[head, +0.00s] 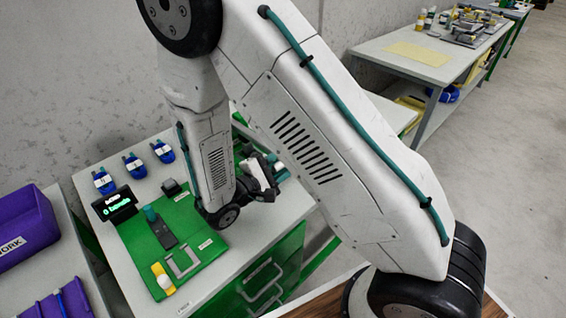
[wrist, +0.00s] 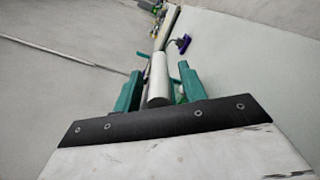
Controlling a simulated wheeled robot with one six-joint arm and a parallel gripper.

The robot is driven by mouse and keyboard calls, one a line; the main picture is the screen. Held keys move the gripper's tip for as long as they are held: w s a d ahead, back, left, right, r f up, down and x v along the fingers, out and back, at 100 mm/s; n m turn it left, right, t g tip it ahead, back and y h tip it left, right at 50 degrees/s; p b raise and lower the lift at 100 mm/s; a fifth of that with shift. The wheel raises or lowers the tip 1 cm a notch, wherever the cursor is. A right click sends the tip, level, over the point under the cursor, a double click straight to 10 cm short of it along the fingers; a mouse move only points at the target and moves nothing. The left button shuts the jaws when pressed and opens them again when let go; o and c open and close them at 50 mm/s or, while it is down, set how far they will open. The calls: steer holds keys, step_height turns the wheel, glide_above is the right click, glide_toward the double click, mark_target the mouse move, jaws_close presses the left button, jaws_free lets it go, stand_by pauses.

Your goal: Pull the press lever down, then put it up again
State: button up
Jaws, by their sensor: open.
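My gripper (wrist: 160,88) shows in the wrist view with its two teal fingers apart. A pale grey cylinder (wrist: 157,82) lies between them, with a gap visible on each side; it may be the press lever's handle, but I cannot tell for sure. In the head view, my gripper (head: 279,174) is at the far right part of the bench, partly behind my own forearm. The press and its lever cannot be made out there; my arm covers much of that area.
Purple bins (head: 22,228) are at left.

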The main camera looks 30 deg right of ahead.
jaws_close()
steer(key=shift+r, duration=0.35)
stand_by(0.4)
